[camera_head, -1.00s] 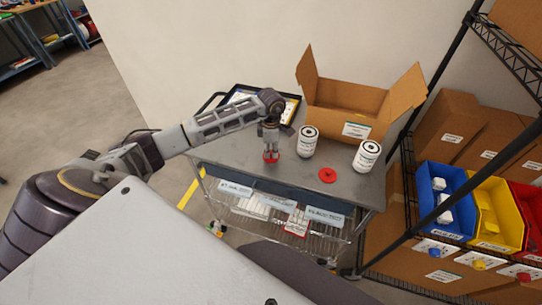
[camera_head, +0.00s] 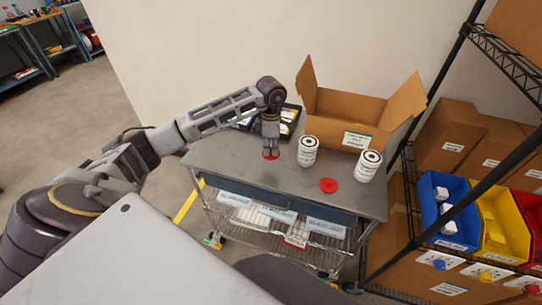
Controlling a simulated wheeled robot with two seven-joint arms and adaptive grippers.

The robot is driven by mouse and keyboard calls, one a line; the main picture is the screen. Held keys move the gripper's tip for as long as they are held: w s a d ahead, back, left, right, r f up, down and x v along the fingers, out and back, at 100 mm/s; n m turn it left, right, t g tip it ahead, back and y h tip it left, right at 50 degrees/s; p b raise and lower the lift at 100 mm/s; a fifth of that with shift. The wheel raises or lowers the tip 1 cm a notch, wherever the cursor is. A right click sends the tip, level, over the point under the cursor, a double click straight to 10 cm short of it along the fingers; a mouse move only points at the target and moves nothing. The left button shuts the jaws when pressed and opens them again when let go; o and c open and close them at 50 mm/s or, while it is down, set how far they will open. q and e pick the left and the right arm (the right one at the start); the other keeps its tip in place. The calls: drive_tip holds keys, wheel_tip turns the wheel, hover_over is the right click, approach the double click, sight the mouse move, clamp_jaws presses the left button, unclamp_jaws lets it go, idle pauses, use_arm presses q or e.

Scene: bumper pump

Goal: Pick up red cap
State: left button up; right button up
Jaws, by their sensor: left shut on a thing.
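My left gripper (camera_head: 271,150) points down over the grey top of the cart (camera_head: 225,156). It is shut on a red cap (camera_head: 271,155), which shows at its fingertips; I cannot tell whether the cap is touching the cart top. A second red cap (camera_head: 329,185) lies flat on the cart, to the right and nearer the front edge. Two white cans with dark tops stand upright: one can (camera_head: 308,152) just right of my gripper, the other can (camera_head: 368,166) farther right. My right gripper is not in view.
An open cardboard box (camera_head: 345,106) stands at the back of the cart, with a dark tray (camera_head: 290,115) left of it. A shelf rack at right holds blue (camera_head: 445,215), yellow (camera_head: 502,220) and red bins. The cart's front left top is clear.

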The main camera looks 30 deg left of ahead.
sight(271, 149)
use_arm(q)
drive_tip(key=shift+r, duration=1.5)
drive_tip(key=shift+r, duration=0.1)
